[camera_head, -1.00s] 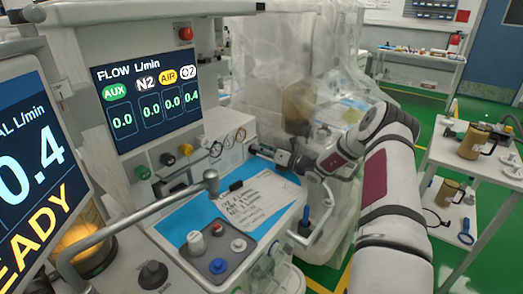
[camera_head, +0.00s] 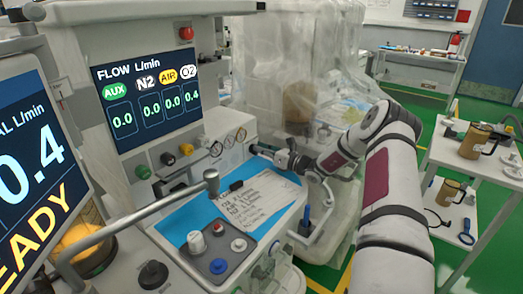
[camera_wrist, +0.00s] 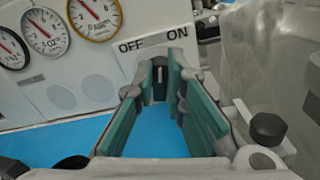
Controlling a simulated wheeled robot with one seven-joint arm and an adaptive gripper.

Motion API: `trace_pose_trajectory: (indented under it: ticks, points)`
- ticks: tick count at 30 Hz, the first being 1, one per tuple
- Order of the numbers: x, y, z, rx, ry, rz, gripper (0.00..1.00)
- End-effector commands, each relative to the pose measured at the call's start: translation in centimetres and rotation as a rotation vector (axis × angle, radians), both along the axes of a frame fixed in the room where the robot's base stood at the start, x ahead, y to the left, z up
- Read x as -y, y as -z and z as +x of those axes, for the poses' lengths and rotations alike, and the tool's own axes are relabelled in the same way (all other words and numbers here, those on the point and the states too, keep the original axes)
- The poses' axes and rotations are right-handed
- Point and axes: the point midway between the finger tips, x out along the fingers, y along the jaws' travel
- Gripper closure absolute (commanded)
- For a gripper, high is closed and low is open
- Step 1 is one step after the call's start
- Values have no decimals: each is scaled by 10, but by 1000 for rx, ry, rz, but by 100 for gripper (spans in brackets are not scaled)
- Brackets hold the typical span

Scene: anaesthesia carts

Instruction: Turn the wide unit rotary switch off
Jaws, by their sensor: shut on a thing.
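The rotary switch (camera_wrist: 160,76) is a small dark knob with a pale mark on the front of the light grey unit, below the printed words OFF and ON. In the wrist view its mark stands roughly upright between the two words. My gripper (camera_wrist: 160,92) has its teal-padded fingers on either side of the knob, shut on it. In the head view my gripper (camera_head: 256,151) reaches the unit's lower right front; the switch is too small and covered to make out there.
Several round gauges (camera_wrist: 97,14) sit left of the switch. A blue mat (camera_wrist: 158,140) lies below, with a written sheet (camera_head: 258,199) on it. Clear plastic sheeting (camera_wrist: 268,60) hangs at the right. A dark knob (camera_wrist: 268,127) stands at the lower right.

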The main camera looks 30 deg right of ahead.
Motion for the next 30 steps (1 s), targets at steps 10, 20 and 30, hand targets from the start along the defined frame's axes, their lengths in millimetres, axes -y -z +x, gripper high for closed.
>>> trace_pose_trajectory:
  ticks: [10,20,30]
  points:
    - [-4,0,-2,113,0,-310,100]
    - [-7,1,-3,212,0,-585,100]
    - [-9,2,-4,280,0,-772,100]
